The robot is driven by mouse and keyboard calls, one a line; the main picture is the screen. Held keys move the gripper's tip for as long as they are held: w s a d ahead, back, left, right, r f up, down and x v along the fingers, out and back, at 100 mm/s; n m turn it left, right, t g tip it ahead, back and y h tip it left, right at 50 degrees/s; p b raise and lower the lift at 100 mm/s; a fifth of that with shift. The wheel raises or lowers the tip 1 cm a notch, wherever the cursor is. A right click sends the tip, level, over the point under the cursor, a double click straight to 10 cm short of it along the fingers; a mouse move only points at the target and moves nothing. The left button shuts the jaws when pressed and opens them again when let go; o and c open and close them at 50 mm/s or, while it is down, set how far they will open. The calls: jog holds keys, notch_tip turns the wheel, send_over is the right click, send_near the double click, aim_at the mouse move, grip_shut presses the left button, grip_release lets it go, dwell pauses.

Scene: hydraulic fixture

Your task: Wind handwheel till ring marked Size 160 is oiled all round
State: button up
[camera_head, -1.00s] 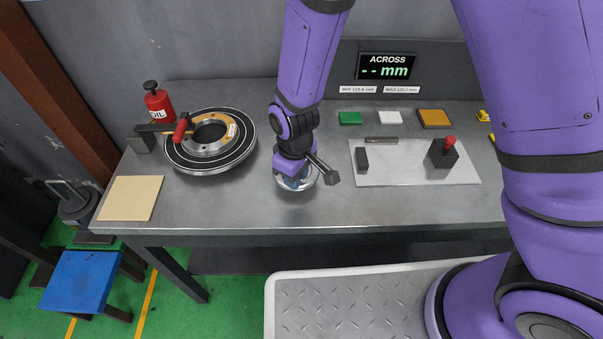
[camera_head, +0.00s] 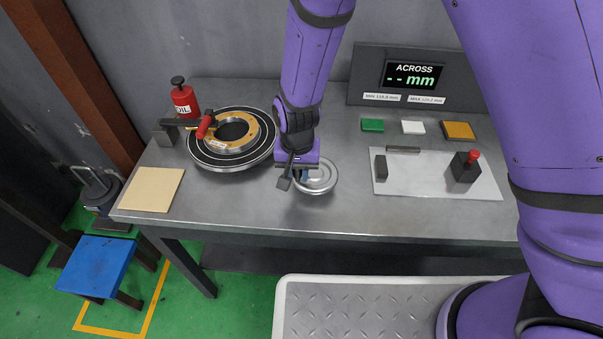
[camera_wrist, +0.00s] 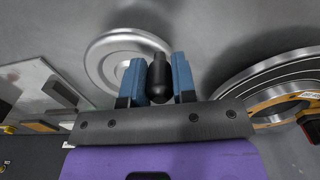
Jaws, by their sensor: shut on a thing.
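The handwheel (camera_head: 322,178) is a round silver disc at the front middle of the bench; it also shows in the wrist view (camera_wrist: 108,62). My gripper (camera_head: 302,176) is at its left side. In the wrist view the blue fingers are shut on the handwheel's black knob (camera_wrist: 158,84). The ring (camera_head: 252,128) lies flat on a dark round turntable (camera_head: 205,158) to the left. Amber colour covers much of its visible top, with a pale label at the front left, too small to read. A red-handled oiler (camera_head: 203,128) on a dark arm reaches over the ring and hides part of it.
A red oil can (camera_head: 184,101) stands behind the turntable, and a tan board (camera_head: 152,190) lies at front left. Right are coloured blocks, a pale plate (camera_head: 420,184) with a red-knobbed black block (camera_head: 465,168), and a display (camera_head: 414,74) reading "ACROSS -- mm".

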jog(key=w+m, duration=0.1)
jog(key=m, duration=0.1)
jog(key=w+a+m, duration=0.1)
jog(key=m, duration=0.1)
jog(key=shift+m, duration=0.3)
jog(key=w+m, duration=0.1)
jog(key=m, duration=0.2)
jog(key=shift+w, duration=0.2)
jog(key=shift+w+d+m, duration=0.1)
jog(key=shift+w+m, duration=0.2)
jog(key=shift+m, duration=0.5)
jog(key=shift+w+d+m, duration=0.1)
jog(key=shift+w+m, duration=0.15)
jog(key=shift+m, duration=0.55)
jog(key=o, duration=0.9)
